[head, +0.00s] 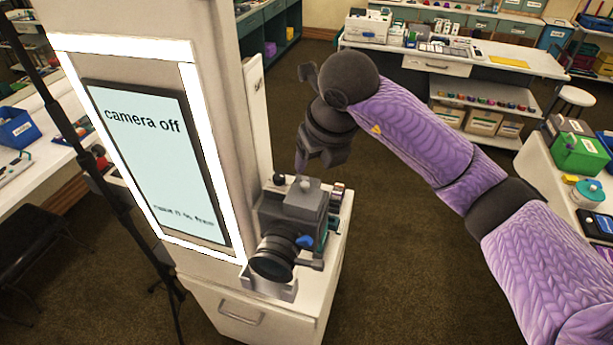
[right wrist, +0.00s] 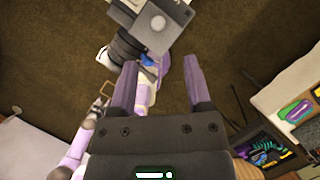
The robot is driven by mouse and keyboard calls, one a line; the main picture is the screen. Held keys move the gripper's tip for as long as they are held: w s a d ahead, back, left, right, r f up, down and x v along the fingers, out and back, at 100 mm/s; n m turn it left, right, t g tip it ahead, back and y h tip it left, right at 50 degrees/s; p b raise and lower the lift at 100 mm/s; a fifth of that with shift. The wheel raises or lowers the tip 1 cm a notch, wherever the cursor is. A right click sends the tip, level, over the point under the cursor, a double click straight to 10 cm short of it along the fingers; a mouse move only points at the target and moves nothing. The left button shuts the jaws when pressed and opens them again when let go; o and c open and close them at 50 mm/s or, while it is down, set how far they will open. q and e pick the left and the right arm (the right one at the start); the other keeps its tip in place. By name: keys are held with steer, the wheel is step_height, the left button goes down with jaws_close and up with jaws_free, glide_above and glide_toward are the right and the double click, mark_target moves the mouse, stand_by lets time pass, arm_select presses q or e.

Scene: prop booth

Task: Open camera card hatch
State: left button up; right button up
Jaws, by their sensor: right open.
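The camera (head: 290,212), a dark grey box with a round lens (head: 272,262) and a blue part (head: 305,241) on its side, stands on a white ledge beside a lit screen (head: 160,165) reading "camera off". My right gripper (head: 303,165) hangs just above and behind the camera, fingers pointing down, open and empty. In the right wrist view the two fingers (right wrist: 162,82) are apart, and the camera (right wrist: 155,25) lies beyond their tips, near the top edge. I cannot clearly make out the card hatch. My left gripper is out of view.
The ledge tops a white cabinet (head: 240,312) with a drawer handle. A dark stand pole (head: 85,165) rises left of the screen. A side table with a green box (head: 578,155) stands at the right. Carpeted floor between is clear.

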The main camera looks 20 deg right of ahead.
mark_target(304, 183)
steer(key=p+x, duration=0.1)
steer(key=x, duration=0.7)
steer(key=shift+a+f, duration=0.15)
jaws_close()
steer(key=shift+w, duration=0.1)
stand_by(0.9)
